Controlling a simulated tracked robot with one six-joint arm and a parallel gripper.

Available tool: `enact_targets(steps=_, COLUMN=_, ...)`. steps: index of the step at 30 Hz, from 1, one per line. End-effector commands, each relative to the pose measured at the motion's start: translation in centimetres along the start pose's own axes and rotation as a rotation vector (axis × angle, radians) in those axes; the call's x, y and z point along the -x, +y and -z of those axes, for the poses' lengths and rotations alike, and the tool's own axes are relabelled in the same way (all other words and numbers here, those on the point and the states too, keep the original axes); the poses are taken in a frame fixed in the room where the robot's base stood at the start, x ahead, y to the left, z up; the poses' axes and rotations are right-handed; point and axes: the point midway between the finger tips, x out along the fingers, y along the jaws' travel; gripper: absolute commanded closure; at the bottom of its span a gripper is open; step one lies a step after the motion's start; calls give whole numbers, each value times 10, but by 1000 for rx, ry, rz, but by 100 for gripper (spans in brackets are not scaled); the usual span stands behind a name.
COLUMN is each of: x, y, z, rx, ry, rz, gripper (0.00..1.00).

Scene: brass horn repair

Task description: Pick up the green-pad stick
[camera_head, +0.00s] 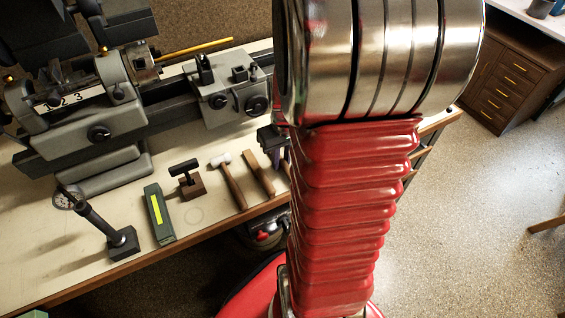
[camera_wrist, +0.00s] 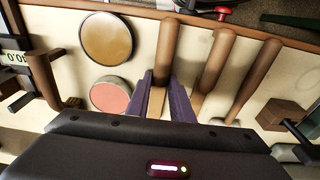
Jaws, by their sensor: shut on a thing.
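In the wrist view, my gripper (camera_wrist: 168,98) has its two purple fingers closed around a brown wooden stick (camera_wrist: 168,50). The stick's rounded handle points to the top of the view, towards the bench's front edge. A paler flat part shows between the fingers. No green pad can be seen on it; its lower end is hidden behind the gripper body. In the head view my gripper (camera_head: 281,156) is partly hidden behind my arm, and I cannot make out the held stick there.
Right of the held stick lie a similar wooden stick (camera_wrist: 215,60) and a hammer (camera_wrist: 258,80). An amber round tin (camera_wrist: 107,38) and a pink round pad (camera_wrist: 111,95) lie to its left. The lathe (camera_head: 100,125) stands at the back of the bench (camera_head: 195,217).

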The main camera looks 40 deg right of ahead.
Motion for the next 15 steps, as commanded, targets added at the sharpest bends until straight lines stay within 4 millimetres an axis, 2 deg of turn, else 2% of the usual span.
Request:
enact_targets(steps=6, x=0, y=0, z=0, rx=0, ry=0, rz=0, gripper=99)
enact_targets(steps=15, x=1, y=0, z=0, rx=0, ry=1, rz=0, gripper=100)
